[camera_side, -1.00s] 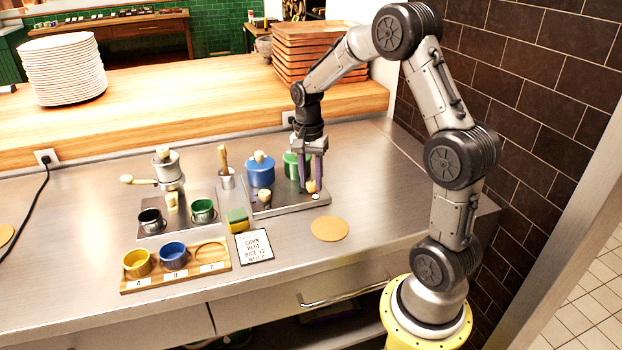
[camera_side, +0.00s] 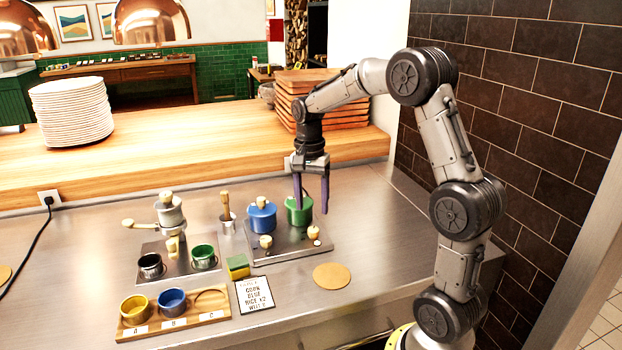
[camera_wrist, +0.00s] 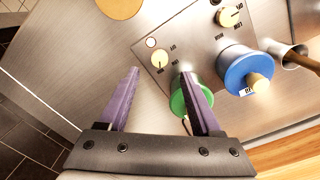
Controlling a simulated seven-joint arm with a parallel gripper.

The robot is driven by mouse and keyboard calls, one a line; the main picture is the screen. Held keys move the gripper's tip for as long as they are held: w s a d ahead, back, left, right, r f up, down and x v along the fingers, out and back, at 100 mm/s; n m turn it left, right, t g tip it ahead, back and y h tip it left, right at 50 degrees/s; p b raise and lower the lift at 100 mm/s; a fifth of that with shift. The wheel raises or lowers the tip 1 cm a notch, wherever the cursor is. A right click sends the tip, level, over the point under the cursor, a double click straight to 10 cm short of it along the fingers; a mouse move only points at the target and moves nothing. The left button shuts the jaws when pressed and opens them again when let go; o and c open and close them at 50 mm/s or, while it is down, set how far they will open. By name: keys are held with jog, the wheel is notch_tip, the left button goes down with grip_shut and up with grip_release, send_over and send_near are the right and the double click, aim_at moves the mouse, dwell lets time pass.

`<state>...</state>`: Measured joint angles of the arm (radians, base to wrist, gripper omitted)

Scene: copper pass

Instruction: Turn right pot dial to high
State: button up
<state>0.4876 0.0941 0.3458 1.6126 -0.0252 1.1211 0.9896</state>
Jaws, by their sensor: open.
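The right pot is green (camera_side: 299,211) and stands at the back right of the steel burner plate (camera_side: 288,248). The right dial (camera_side: 313,232) is a small cream knob in front of it. In the wrist view the right dial (camera_wrist: 159,58) shows a dark pointer line and small labels; its exact setting is too small to read. My gripper (camera_side: 312,210) has two purple fingers, spread apart and empty, pointing down above the right dial. In the wrist view my gripper's fingertips (camera_wrist: 160,73) lie on either side of the dial, apart from it. One finger partly covers the green pot (camera_wrist: 180,100).
A blue pot (camera_side: 262,217) and its left dial (camera_side: 265,241) share the plate. A small round light (camera_wrist: 151,42) is beside the right dial. A recipe card (camera_side: 254,294), sponge (camera_side: 237,266) and round tan mat (camera_side: 332,276) lie in front. The counter right of the plate is clear.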

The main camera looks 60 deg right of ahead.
notch_tip(320, 180, up, 7)
jog(key=shift+w, duration=0.15)
dwell(0.4)
jog(key=s+a+r+n+t, duration=0.2)
jog(key=s+a+r+n, duration=0.15)
jog(key=a, duration=0.35)
jog(key=s+a+r+n+t, duration=0.2)
jog(key=s+a+r, duration=0.25)
jog(key=a, duration=0.25)
jog(key=s+a+f+n+t, duration=0.2)
jog(key=s+a+f+n, duration=0.2)
jog(key=s+f+n, duration=0.4)
jog(key=s+n, duration=0.1)
jog(key=n, duration=0.2)
jog(key=shift+s+a+f, duration=0.25)
jog(key=shift+s+f, duration=0.1)
jog(key=shift+f, duration=0.05)
